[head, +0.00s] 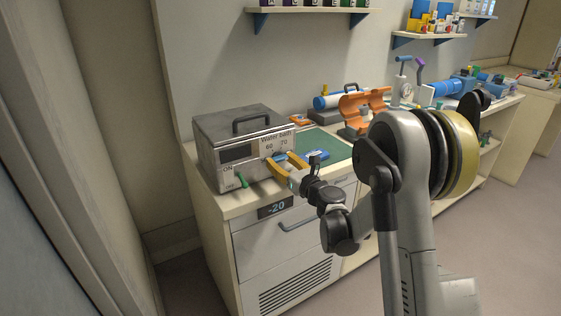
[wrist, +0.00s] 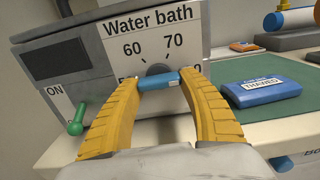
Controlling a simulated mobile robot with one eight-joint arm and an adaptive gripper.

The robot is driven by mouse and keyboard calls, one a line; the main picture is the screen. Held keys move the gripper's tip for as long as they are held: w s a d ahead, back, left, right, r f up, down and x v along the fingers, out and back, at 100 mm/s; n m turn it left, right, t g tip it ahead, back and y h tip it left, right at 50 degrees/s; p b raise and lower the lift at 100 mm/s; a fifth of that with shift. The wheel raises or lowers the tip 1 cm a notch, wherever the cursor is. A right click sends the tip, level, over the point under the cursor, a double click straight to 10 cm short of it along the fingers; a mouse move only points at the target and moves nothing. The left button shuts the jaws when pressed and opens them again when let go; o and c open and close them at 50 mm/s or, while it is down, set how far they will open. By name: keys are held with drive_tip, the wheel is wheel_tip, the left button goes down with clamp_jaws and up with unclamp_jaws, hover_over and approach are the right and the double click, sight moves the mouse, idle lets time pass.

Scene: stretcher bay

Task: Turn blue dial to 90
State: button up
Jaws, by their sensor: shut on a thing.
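The grey water bath (head: 215,150) stands on the counter, with its printed dial face (wrist: 186,22) showing 60 and 70. More marks lie lower on both sides, partly hidden by my fingers. The blue dial (wrist: 158,79) is a short bar in front of a dark round hub (wrist: 158,69). It lies nearly level, its right end slightly higher. My gripper (wrist: 160,82), with yellow fingers, is shut on the dial's two ends. It also shows in the head view (head: 279,166) at the bath's front. Which number the dial points to is unclear.
A green switch (wrist: 76,120) sticks out beside ON at the bath's lower left. A blue pack labelled THAWED (wrist: 262,91) lies on the green mat (wrist: 285,72) to the right. An orange holder (head: 352,113) stands farther along the counter.

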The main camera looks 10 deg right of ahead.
idle(0.5)
drive_tip(key=o, duration=1.2)
drive_tip(key=shift+s, duration=0.1)
drive_tip(key=v, duration=1.2)
drive_tip(key=shift+r, duration=0.1)
